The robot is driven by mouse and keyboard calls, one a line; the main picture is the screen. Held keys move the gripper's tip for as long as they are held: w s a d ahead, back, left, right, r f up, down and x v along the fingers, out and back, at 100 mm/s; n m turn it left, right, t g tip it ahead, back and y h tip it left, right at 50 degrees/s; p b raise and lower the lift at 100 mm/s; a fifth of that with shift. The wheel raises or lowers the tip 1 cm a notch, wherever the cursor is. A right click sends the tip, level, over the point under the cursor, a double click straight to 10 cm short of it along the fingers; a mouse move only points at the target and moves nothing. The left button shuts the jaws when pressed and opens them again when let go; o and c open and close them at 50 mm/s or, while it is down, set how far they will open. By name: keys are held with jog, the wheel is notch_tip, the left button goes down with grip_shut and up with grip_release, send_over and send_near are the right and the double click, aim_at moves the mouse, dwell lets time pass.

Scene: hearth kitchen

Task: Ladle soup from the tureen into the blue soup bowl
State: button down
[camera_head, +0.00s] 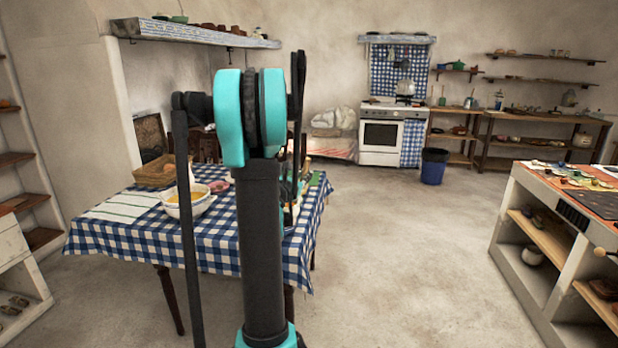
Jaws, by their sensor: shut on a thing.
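The tureen (182,211), a white bowl with yellow-orange soup (184,197) in it, stands on the checked table, left of my arm's upright link. My gripper (291,204) shows only in part, low behind that link, over the right side of the table. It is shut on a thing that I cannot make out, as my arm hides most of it. The gripper is to the right of the tureen and apart from it. I cannot make out the blue soup bowl or a ladle; my arm covers the middle of the table.
The table (110,232) has a blue-and-white checked cloth, with a wicker basket (154,172) and a striped towel (122,207) on it. A counter (545,190) stands at the right. A blue bin (433,168) and a stove (381,136) are at the back. The floor between is clear.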

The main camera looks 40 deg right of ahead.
jog(key=w+a+f+n, duration=0.3)
jog(key=w+a+n, duration=0.2)
jog(key=w+n, duration=0.3)
jog(key=w+a+f+n, duration=0.4)
jog(key=w+n, duration=0.5)
jog(key=w, duration=0.3)
jog(key=shift+w+a+f+n, duration=0.2)
jog(key=shift+w+a+n, duration=0.1)
jog(key=shift+w+a, duration=0.15)
dwell(1.5)
dwell(1.3)
